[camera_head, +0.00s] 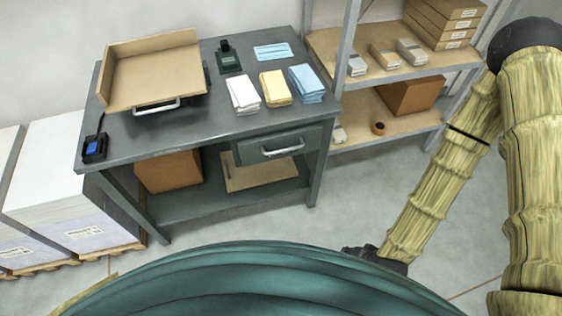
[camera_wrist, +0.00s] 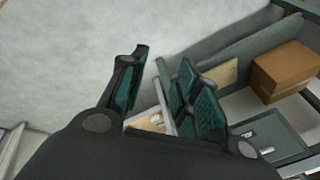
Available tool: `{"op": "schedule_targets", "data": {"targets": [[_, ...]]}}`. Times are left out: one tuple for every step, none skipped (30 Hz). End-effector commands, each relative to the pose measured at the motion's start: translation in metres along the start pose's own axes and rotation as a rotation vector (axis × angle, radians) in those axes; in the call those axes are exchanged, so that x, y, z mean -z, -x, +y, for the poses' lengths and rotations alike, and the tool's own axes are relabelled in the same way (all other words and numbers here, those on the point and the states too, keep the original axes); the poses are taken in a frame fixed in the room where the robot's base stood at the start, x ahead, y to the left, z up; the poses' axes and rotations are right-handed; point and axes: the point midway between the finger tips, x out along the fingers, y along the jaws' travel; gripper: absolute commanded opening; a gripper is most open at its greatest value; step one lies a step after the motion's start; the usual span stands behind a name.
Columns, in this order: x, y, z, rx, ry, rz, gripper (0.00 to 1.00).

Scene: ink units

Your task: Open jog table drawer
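The jog table (camera_head: 195,125) is a grey table with a tilted wooden jogging tray (camera_head: 150,75) on its top. Its drawer (camera_head: 250,156) is under the right part of the tabletop, with a pale bar handle (camera_head: 283,149) on its front. The drawer looks closed. In the wrist view my gripper (camera_wrist: 162,60) has its two fingers spread apart, with nothing held between them. A grey-green panel (camera_wrist: 275,130) at lower right there may be the drawer front; I cannot be sure. In the head view my gripper is mostly hidden behind my teal body, away from the table.
A cardboard box (camera_head: 168,171) is on the lower shelf. A metal rack (camera_head: 385,65) stands to the right, white stacks (camera_head: 75,190) to the left. The floor (camera_head: 240,225) before the table is clear.

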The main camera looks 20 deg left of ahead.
Motion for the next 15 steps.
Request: {"op": "schedule_targets", "data": {"targets": [[0.007,-0.026,-0.022,0.063,-0.043,0.048,0.32],[0.013,-0.033,-0.037,0.1,-0.07,0.075,0.32],[0.022,-0.041,-0.057,0.152,-0.107,0.11,0.32],[0.028,-0.046,-0.072,0.191,-0.135,0.134,0.32],[0.034,-0.05,-0.087,0.231,-0.165,0.158,0.32],[0.042,-0.055,-0.108,0.286,-0.204,0.189,0.32],[0.048,-0.058,-0.123,0.329,-0.234,0.211,0.32],[0.055,-0.06,-0.138,0.371,-0.265,0.232,0.32],[0.063,-0.061,-0.157,0.428,-0.306,0.258,0.32],[0.069,-0.062,-0.172,0.472,-0.338,0.276,0.32],[0.075,-0.061,-0.186,0.516,-0.369,0.294,0.32],[0.084,-0.06,-0.203,0.572,-0.411,0.315,0.32],[0.089,-0.058,-0.215,0.613,-0.441,0.33,0.32],[0.095,-0.056,-0.226,0.652,-0.469,0.342,0.32],[0.101,-0.052,-0.24,0.703,-0.505,0.356,0.32]]}}
